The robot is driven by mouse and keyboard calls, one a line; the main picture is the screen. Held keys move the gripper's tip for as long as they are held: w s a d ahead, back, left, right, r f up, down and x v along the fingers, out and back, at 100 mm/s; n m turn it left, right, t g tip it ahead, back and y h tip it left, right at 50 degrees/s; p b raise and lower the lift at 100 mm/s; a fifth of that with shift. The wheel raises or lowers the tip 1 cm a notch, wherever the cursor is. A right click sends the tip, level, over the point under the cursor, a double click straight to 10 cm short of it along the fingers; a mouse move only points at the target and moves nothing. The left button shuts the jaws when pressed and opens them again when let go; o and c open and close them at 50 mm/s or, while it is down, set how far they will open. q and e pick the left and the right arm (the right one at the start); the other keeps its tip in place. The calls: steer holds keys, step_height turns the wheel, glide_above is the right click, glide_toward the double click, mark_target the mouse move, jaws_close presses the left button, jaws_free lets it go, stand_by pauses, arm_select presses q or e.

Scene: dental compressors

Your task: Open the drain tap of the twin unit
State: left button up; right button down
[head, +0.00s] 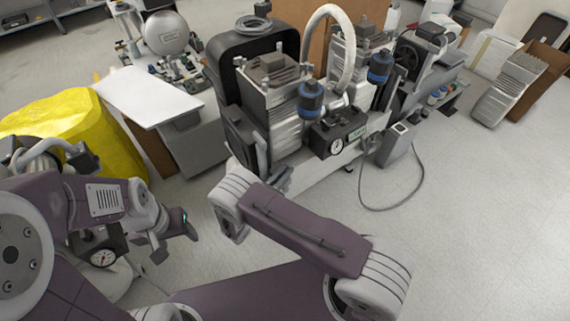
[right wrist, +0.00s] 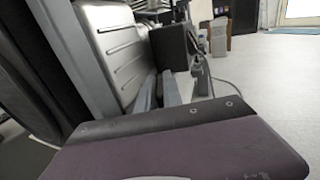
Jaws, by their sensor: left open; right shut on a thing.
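The twin unit (head: 335,125) stands at the centre of the head view, with two ribbed pump heads, blue-capped filters, a pale hose and a round gauge over a white tank. Its drain tap cannot be made out in either view. My right gripper (head: 277,181) is at the lower left end of the unit, largely hidden by my wrist. In the right wrist view its grey fingers (right wrist: 172,92) reach in beside a ribbed housing. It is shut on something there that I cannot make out. My left gripper (head: 174,239) is open and empty at lower left, away from the unit.
A yellow covered object (head: 85,125) and a grey cabinet with a white top (head: 147,94) stand at left. Another compressor (head: 425,65) is behind at right. A grey box (head: 397,139) with a looping floor cable stands beside the unit.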

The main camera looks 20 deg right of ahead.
steer(key=n+t+y+p, duration=0.2)
steer(key=n+y+p, duration=0.1)
steer(key=n+t+y+p, duration=0.2)
steer(key=y+p, duration=0.2)
steer(key=n+t+y+p, duration=0.2)
steer(key=n+y+p, duration=0.1)
steer(key=y+p, duration=0.1)
steer(key=shift+d+r+n, duration=0.1)
steer(key=shift+r+n, duration=0.15)
steer(key=shift+n, duration=0.05)
steer(key=shift+f+n+t+y+p, duration=0.25)
steer(key=shift+n+y+p, duration=0.35)
steer(key=shift+y+p, duration=0.5)
steer(key=c, duration=1.5)
jaws_free()
steer(key=shift+s+a+p, duration=0.15)
steer(key=shift+s+p, duration=1.3)
steer(key=shift+s, duration=0.8)
steer(key=shift+s+a+p, duration=0.1)
steer(key=shift+s+p, duration=1.3)
steer(key=shift+s, duration=0.85)
